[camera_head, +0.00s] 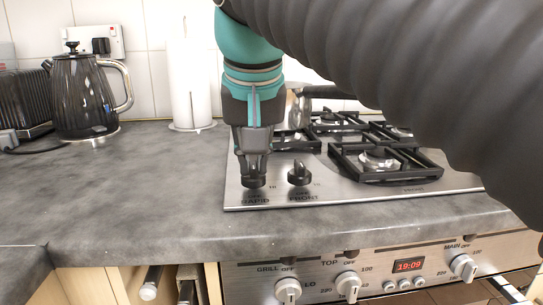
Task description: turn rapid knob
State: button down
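The rapid knob (254,182) is a small black knob at the front left corner of the steel hob, above the printed word RAPID. My gripper (253,170) points straight down over it, with its fingertips at the height of the knob's top. The fingers hide the upper part of the knob. I cannot tell whether they are closed on it or only around it. A second black knob (299,174), marked FRONT, stands just right of my gripper and is apart from it.
Black pan supports and burners (378,160) fill the hob to the right. A pot (298,107) stands behind my gripper. A dark kettle (84,95) and a paper roll (190,80) stand at the back left. The grey worktop (130,185) is clear. Oven knobs (348,284) line the front below.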

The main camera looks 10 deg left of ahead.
jog(key=shift+n, duration=0.4)
jog(key=n+p, duration=0.1)
jog(key=n+y+p, duration=0.1)
jog(key=n, duration=0.1)
jog(key=shift+w+d+r+n+y, duration=0.1)
jog(key=shift+d+n+y, duration=0.1)
jog(key=shift+n+y, duration=0.1)
jog(key=n+g, duration=0.1)
jog(key=n, duration=0.1)
jog(key=n+y, duration=0.1)
jog(key=n, duration=0.1)
jog(key=shift+w+n+g+p, duration=0.1)
jog(key=shift+n+g+p, duration=0.2)
jog(key=shift+g+p, duration=0.1)
jog(key=n+g, duration=0.1)
jog(key=n, duration=0.3)
jog(key=shift+w+d+g+y, duration=0.1)
jog(key=shift+w+g+y, duration=0.05)
jog(key=shift+g+y, duration=0.25)
jog(key=n+g, duration=0.1)
jog(key=n, duration=0.3)
jog(key=shift+w+n, duration=0.1)
jog(key=shift+n, duration=0.2)
jog(key=shift+n+g, duration=0.3)
jog(key=c, duration=1.2)
grip_release()
